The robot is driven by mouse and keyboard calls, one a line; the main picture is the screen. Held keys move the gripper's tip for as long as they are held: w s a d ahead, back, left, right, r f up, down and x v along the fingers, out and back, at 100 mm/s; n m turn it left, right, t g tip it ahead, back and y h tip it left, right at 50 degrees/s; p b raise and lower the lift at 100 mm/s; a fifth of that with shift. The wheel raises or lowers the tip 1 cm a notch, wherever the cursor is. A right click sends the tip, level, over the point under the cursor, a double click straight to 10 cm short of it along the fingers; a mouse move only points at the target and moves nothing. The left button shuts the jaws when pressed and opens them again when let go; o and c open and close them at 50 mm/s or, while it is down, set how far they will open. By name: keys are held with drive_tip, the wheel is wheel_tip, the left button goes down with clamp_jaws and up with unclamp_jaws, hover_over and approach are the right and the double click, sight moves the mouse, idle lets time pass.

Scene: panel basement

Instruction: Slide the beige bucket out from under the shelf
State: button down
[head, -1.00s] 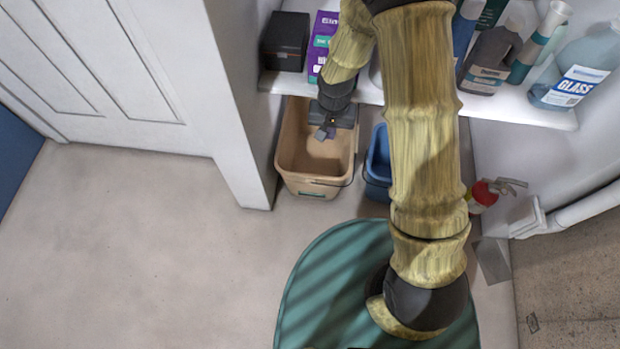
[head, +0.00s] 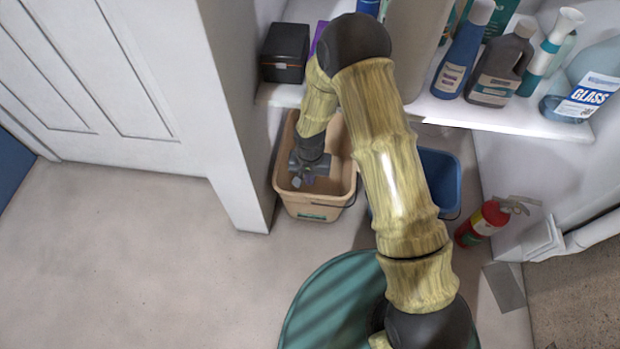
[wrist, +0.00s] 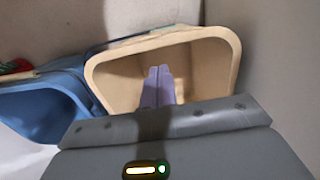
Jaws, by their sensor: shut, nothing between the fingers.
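The beige bucket (head: 312,207) stands on the floor at the left end of the shelf (head: 455,114). Its back part lies below the shelf's front edge, and its near part is in the open. My gripper (head: 297,182) is shut and empty, pointing down within the bucket's opening, near its front-left inner side. In the wrist view my shut fingers (wrist: 158,74) appear over the opening, in front of the bucket's rim (wrist: 222,34). I cannot tell whether the fingers touch a wall. My wrist hides part of the bucket in the wrist view.
A blue bucket (head: 440,180) stands right of the beige one, partly behind my arm. A wall end (head: 240,170) is close on the left. A red fire extinguisher (head: 484,222) stands at the right. Bottles and a black box (head: 285,52) crowd the shelf. The floor (head: 140,260) at left is clear.

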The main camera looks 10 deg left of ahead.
wheel_tip(320, 180, down, 7)
drive_tip(key=b, duration=0.3)
drive_tip(key=shift+f, duration=0.15)
